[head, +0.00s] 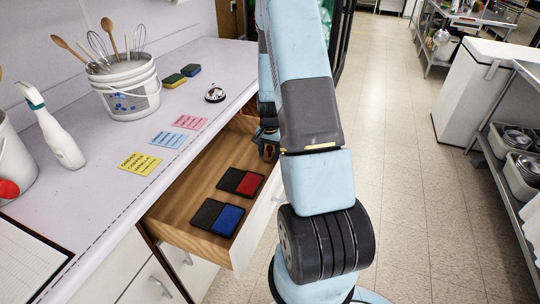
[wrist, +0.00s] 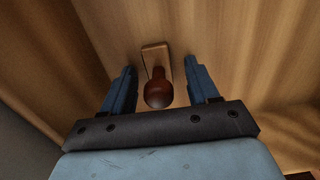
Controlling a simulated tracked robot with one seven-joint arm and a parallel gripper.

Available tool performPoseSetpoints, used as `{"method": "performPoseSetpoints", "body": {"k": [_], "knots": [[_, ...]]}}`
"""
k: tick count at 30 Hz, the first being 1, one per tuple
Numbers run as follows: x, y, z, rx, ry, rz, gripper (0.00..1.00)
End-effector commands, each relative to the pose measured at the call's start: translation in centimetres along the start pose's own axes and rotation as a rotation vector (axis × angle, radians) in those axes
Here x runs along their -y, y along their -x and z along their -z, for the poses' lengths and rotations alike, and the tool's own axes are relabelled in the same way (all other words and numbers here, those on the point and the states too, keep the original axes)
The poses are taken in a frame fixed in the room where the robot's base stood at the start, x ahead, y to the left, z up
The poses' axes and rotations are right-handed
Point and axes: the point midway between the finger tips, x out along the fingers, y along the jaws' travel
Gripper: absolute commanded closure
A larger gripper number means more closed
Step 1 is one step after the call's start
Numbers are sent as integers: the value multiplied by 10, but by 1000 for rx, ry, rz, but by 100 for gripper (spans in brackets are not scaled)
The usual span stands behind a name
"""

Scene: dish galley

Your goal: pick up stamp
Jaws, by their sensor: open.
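The stamp (wrist: 158,92) has a round dark-brown knob and a wooden block base. In the wrist view it is on the drawer's wooden floor, between the two blue fingers of my gripper (wrist: 163,88). The fingers stand apart with a gap on each side of the stamp. In the head view my gripper (head: 267,143) reaches down into the back right part of the open drawer (head: 180,195). My arm covers part of that area, and I cannot make out the stamp there.
The drawer also holds a red ink pad (head: 249,184) and a blue ink pad (head: 228,220). On the counter (head: 95,185) are sticky notes (head: 140,163), a bell (head: 215,94), sponges (head: 190,70), a utensil bucket (head: 128,95) and a spray bottle (head: 60,140). Open floor (head: 410,190) lies to the right.

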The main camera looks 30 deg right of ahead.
Motion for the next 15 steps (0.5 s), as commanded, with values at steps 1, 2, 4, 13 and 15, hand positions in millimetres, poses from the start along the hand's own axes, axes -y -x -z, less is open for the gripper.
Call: {"method": "performPoseSetpoints", "body": {"k": [1,2,4,13,15], "knots": [[0,-1,0,0,0,0,40],[0,-1,0,0,0,0,40],[0,0,0,-1,0,0,40],[0,0,0,-1,-1,0,62],[0,0,0,-1,-1,0,68]]}}
